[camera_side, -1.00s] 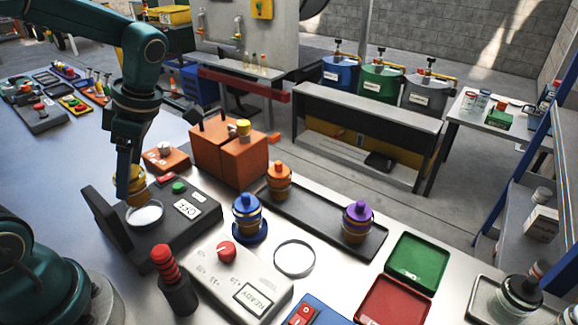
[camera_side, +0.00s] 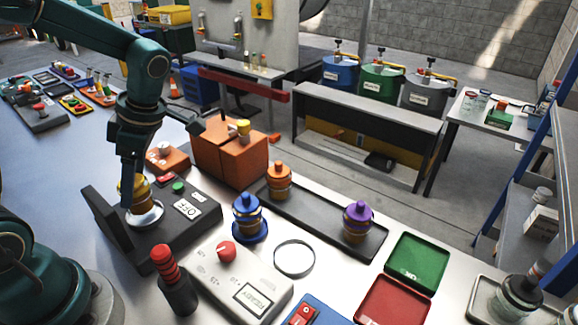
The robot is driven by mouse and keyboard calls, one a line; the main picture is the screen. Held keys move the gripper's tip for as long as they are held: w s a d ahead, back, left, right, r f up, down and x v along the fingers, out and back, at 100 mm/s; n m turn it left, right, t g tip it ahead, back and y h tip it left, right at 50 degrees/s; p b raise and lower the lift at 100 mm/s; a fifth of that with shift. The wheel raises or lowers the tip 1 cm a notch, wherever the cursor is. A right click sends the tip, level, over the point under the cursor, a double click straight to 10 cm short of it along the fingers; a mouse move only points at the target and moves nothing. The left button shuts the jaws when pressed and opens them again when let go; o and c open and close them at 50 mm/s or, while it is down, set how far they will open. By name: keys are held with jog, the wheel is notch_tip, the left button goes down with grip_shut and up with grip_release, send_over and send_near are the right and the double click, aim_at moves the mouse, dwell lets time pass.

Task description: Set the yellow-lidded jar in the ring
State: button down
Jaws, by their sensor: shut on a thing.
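The yellow-lidded jar (camera_side: 128,195) is amber, and my gripper (camera_side: 133,186) is shut on it. The gripper's fingers hide part of the jar. The jar is over the left part of the pale round plate (camera_side: 150,217) on the black device; I cannot tell whether it touches the plate.
A blue-lidded jar (camera_side: 247,212) stands on a blue base left of the ring. A dark tray (camera_side: 315,222) behind holds orange-lidded and purple-lidded jars. A grey READY box (camera_side: 225,280) and a red-topped post (camera_side: 175,285) stand in front. Green and red trays (camera_side: 418,260) lie right.

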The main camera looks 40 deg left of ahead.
jog(key=shift+f, duration=0.75)
dwell(0.8)
jog(key=shift+c, duration=0.2)
grip_release()
jog(key=shift+o, duration=0.2)
jog(key=shift+r, duration=4)
